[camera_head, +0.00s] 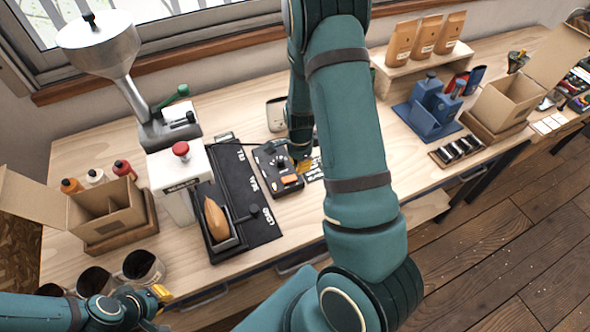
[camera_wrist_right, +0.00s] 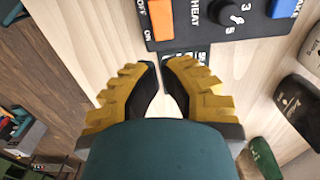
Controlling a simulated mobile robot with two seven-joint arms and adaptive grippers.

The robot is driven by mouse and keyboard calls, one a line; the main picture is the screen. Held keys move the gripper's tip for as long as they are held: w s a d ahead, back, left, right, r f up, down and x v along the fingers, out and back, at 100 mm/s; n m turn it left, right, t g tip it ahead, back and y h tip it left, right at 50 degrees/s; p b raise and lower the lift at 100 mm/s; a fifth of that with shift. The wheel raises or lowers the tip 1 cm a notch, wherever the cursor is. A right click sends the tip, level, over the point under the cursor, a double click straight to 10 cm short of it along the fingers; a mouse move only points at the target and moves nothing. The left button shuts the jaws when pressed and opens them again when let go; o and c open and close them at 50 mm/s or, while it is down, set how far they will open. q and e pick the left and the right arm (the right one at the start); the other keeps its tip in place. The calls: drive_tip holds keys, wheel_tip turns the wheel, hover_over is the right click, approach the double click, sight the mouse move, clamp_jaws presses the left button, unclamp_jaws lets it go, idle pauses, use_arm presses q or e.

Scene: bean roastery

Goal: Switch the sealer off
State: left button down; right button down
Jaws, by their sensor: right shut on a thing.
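The sealer's dark control box (camera_head: 270,178) sits mid-table. In the right wrist view the panel (camera_wrist_right: 225,33) carries an orange rocker switch (camera_wrist_right: 161,20) with OFF and ON beside it, a black HEAT knob (camera_wrist_right: 230,14) and a blue button (camera_wrist_right: 284,8). Which side of the rocker is down cannot be told. My right gripper (camera_head: 304,163) is beside the box's right side; in its wrist view its yellow fingertips (camera_wrist_right: 160,66) are close together, just short of the panel edge. What they hold cannot be made out. My left gripper (camera_head: 160,293) is low at the left, its opening unclear.
A white press with a red knob (camera_head: 181,149) stands left of the box. A brown bag (camera_head: 216,220) sits in a cradle on the black mat (camera_head: 262,228). Open cartons (camera_head: 105,212) stand left and right (camera_head: 503,99). Blue holder (camera_head: 432,110) is farther right.

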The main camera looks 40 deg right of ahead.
wheel_tip(320, 180, up, 10)
drive_tip(key=d, duration=0.1)
drive_tip(key=shift+s+f, duration=0.15)
drive_tip(key=shift+s, duration=0.05)
drive_tip(key=shift+d, duration=0.1)
idle(0.5)
